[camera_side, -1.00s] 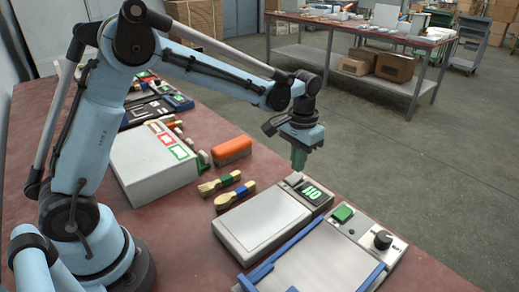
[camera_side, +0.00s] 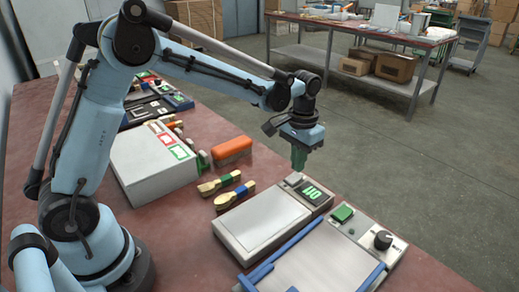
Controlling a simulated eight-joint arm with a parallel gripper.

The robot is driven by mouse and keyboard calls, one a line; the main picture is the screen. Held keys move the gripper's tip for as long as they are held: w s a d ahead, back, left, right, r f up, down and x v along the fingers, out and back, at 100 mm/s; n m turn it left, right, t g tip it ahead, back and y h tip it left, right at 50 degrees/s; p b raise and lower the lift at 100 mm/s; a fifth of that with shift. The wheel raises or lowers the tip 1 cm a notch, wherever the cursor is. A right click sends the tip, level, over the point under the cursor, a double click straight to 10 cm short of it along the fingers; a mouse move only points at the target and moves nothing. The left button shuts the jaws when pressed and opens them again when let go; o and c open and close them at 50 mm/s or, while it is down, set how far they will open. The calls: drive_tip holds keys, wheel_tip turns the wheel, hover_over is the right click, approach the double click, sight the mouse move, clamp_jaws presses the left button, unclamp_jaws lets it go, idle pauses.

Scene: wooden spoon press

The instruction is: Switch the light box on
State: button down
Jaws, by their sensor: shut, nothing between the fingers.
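My gripper (camera_side: 299,167) is shut and empty, pointing down, at the far end of a flat device (camera_side: 272,220) with a white panel. Its fingertips are just above or at a pale button (camera_side: 293,180); I cannot tell whether they touch. Beside the button is a lit green display (camera_side: 314,194), too small to read surely. In front of it stands a second flat device (camera_side: 325,262) with a pale panel, blue rails, a green button (camera_side: 342,213) and a black knob (camera_side: 383,240). No label shows which device is the light box; its panel is not clearly lit.
Two brushes or spoons (camera_side: 233,196) and an orange block (camera_side: 232,151) lie left of the devices. A white box (camera_side: 150,172) with coloured labels stands further left. Trays with small parts (camera_side: 155,105) are behind it. The table's right edge runs close past the devices.

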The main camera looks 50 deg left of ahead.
sight(295, 175)
drive_tip(key=shift+f, duration=0.9)
idle(0.9)
drive_tip(key=shift+r, duration=3.55)
drive_tip(key=shift+s, duration=0.1)
drive_tip(key=s+a+r+t, duration=0.1)
drive_tip(key=s+t, duration=0.2)
drive_tip(key=s, duration=0.5)
drive_tip(key=s+a+r+t, duration=0.1)
drive_tip(key=s+t, duration=0.3)
drive_tip(key=s, duration=0.4)
drive_tip(key=shift+s+a+r, duration=0.15)
drive_tip(key=shift+s+a, duration=0.2)
drive_tip(key=shift+a, duration=0.4)
